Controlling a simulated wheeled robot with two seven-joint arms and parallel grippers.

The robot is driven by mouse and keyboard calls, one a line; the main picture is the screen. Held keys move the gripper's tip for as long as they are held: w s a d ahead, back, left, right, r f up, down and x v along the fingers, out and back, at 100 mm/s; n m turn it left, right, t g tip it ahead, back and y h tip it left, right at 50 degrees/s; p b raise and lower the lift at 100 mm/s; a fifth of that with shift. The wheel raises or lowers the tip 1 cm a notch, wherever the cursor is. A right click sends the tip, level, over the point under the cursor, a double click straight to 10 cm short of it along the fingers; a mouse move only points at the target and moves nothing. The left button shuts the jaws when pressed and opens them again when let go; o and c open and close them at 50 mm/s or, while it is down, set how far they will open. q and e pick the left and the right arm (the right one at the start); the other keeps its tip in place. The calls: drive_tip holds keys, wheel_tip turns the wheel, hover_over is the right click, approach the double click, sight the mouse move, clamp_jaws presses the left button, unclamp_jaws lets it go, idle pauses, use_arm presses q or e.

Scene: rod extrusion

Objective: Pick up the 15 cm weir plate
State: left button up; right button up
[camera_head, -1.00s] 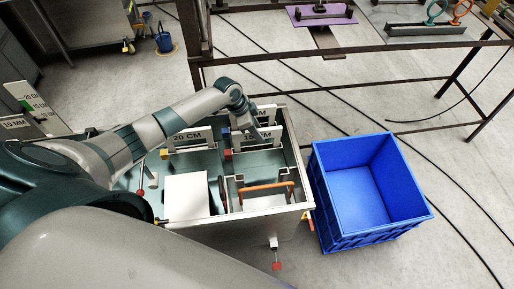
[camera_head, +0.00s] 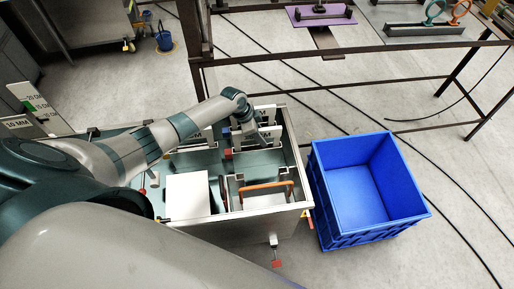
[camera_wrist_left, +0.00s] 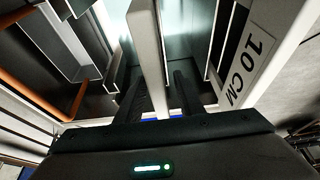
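The 15 cm weir plate (camera_head: 269,143) is a pale upright plate in the right-hand part of the metal tank, its label mostly covered by my left gripper. My left gripper (camera_head: 257,138) points down at its upper edge. In the left wrist view, the edge of a pale plate (camera_wrist_left: 149,52) stands between the two dark fingers (camera_wrist_left: 160,95). A narrow gap shows at the right finger, so the gripper looks open around the plate. The 10 cm plate (camera_wrist_left: 246,64) stands to the right there. My right gripper is not in view.
The metal tank (camera_head: 293,153) has inner walls, a white block (camera_head: 187,195) and an orange bar (camera_head: 266,187). An empty blue crate (camera_head: 412,213) stands on the floor to its right. A dark-framed table (camera_head: 340,48) stands behind.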

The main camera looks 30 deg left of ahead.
use_arm(q)
drive_tip(key=shift+f, duration=0.25)
idle(0.4)
clamp_jaws()
idle(1.5)
